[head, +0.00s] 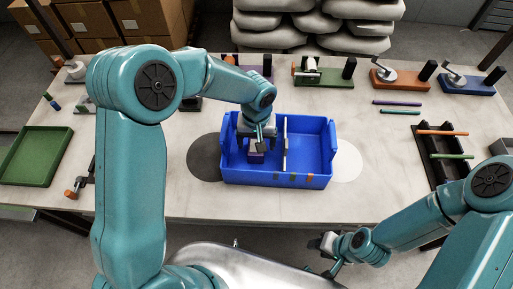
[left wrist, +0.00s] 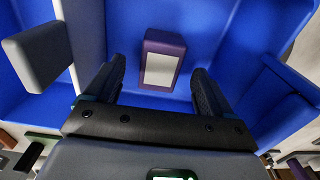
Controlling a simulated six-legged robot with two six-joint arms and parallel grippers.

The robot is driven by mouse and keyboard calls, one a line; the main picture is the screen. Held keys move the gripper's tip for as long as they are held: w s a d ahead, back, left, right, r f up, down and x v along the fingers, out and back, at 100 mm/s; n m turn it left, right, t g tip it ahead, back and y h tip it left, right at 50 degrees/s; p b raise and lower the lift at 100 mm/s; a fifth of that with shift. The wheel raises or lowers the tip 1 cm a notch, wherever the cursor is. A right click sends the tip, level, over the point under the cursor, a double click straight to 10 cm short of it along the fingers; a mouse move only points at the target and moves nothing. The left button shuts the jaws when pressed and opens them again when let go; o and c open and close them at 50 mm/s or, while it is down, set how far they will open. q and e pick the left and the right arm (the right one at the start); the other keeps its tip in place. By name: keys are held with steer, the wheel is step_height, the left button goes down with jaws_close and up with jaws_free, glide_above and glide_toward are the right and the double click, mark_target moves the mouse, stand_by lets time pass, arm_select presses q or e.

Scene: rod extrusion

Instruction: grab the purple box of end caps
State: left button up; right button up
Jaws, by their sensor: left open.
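The purple box of end caps (head: 256,157) sits inside the left compartment of the blue bin (head: 310,181). In the left wrist view the purple box (left wrist: 163,42) has a pale label on its face and lies ahead of the fingertips. My left gripper (head: 257,143) is above it in the bin, pointing down. In the left wrist view the left gripper (left wrist: 158,82) is open, its two dark fingers apart with the box between their lines and clear space on both sides. My right gripper (head: 330,255) is low at the front, away from the bin; its jaw state is unclear.
A pale divider (head: 285,145) stands in the bin just right of my left gripper, and the bin walls are close around it. A green tray (head: 35,155) lies at far left. A black rack (head: 440,165) with rods stands at right. Fixtures line the back edge.

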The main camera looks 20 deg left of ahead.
arm_select(q)
steer(key=f, duration=0.3)
steer(key=f+p, duration=0.1)
steer(key=shift+w+a+f, duration=0.2)
steer(key=shift+w+f, duration=0.1)
steer(key=shift+s+d, duration=0.15)
steer(key=c, duration=1.1)
steer(key=shift+r, duration=0.1)
